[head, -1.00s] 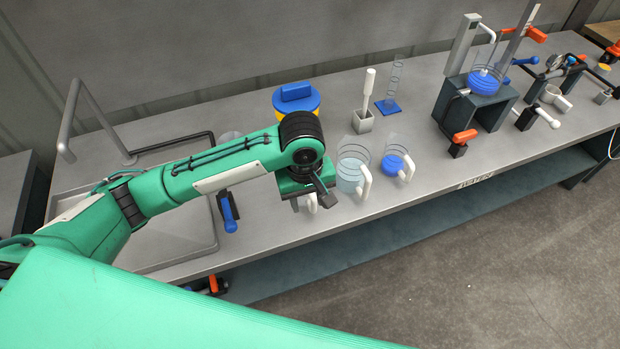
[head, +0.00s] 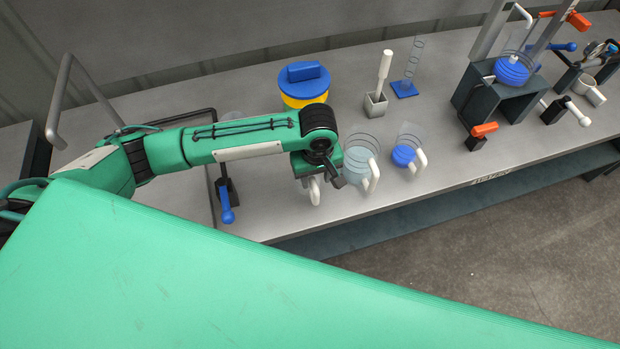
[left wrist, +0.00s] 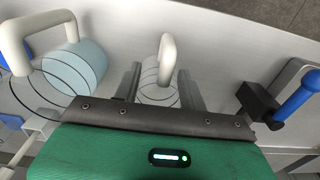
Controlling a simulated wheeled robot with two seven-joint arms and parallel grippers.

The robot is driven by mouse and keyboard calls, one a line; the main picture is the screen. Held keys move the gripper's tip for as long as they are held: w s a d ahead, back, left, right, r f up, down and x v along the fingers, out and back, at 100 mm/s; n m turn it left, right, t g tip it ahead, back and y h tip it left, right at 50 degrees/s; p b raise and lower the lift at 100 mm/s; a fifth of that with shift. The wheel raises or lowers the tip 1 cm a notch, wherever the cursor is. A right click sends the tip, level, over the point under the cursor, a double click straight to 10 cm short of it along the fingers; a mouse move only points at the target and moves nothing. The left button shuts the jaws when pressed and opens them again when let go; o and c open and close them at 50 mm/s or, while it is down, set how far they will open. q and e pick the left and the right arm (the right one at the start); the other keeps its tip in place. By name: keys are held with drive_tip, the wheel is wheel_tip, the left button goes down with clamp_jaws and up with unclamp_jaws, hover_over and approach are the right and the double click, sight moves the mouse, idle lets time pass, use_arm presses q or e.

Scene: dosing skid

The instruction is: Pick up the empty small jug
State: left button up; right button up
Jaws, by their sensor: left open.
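The small jug is clear with dark rings and a white handle, and no liquid shows in it. In the left wrist view the small jug (left wrist: 158,92) lies between the fingers of my left gripper (left wrist: 160,78), its handle pointing away from the palm. The fingers are open, with gaps beside the jug; I cannot tell whether they touch it. In the head view my left gripper (head: 324,176) hides most of the jug, and only its white handle (head: 315,190) shows clearly. My right gripper is not in view.
A larger jug with pale blue liquid (head: 357,172) stands close right of my left gripper. Beyond it is a jug with bright blue contents (head: 403,157). A blue-handled valve (head: 226,205) sits to the left. A yellow tub with blue lid (head: 303,85) stands behind.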

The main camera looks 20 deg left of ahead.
use_arm(q)
drive_tip(key=shift+s+a+f+p, duration=0.15)
drive_tip(key=shift+f+p, duration=0.15)
drive_tip(key=shift+f, duration=0.2)
drive_tip(key=shift+w+a+f+p, duration=0.15)
drive_tip(key=shift+f+p, duration=0.1)
drive_tip(key=shift+f, duration=0.2)
wheel_tip(320, 180, down, 2)
drive_tip(key=shift+s+a+f, duration=0.1)
drive_tip(key=shift+f, duration=0.5)
drive_tip(key=c, duration=0.8)
clamp_jaws()
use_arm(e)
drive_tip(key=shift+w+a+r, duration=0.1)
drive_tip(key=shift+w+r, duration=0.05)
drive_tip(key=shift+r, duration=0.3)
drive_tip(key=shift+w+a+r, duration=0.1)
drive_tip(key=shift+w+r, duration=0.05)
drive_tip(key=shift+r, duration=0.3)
